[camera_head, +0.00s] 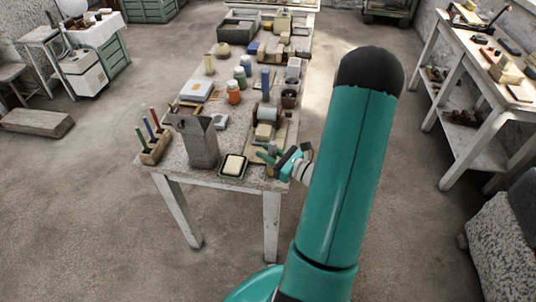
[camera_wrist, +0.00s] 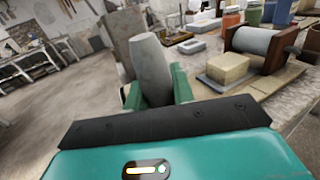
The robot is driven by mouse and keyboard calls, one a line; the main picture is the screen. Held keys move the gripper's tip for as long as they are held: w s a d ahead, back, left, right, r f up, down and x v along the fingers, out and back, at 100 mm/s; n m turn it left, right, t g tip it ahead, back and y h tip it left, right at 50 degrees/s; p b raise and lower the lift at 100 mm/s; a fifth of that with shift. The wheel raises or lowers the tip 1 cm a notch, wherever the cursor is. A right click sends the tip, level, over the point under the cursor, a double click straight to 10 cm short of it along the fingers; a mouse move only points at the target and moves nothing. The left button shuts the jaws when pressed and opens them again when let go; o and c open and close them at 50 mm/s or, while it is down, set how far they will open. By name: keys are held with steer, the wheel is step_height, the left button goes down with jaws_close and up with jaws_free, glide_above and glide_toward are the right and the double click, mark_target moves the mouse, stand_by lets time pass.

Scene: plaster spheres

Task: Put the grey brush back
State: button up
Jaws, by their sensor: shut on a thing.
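In the wrist view my gripper (camera_wrist: 156,92) is shut on a grey tapered piece, the grey brush (camera_wrist: 152,62), which stands up between the green fingers. Its lower end is hidden by my gripper. In the head view my gripper (camera_head: 268,155) is at the table's near right corner, close to the tray with a cream block; the brush is too small to make out there. A wooden brush holder (camera_head: 150,157) stands at the table's near left corner, with red, blue and green brushes upright in it. It is well to the left of my gripper.
A tall grey box (camera_head: 198,145) stands between the holder and my gripper. A dark tray with a cream block (camera_head: 233,166) lies at the near edge. A roller in a wooden stand (camera_wrist: 265,45) is just right of my gripper. Jars and blocks fill the table further back.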

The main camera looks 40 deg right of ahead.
steer(key=shift+f, duration=0.4)
steer(key=shift+f, duration=0.1)
steer(key=o, duration=1)
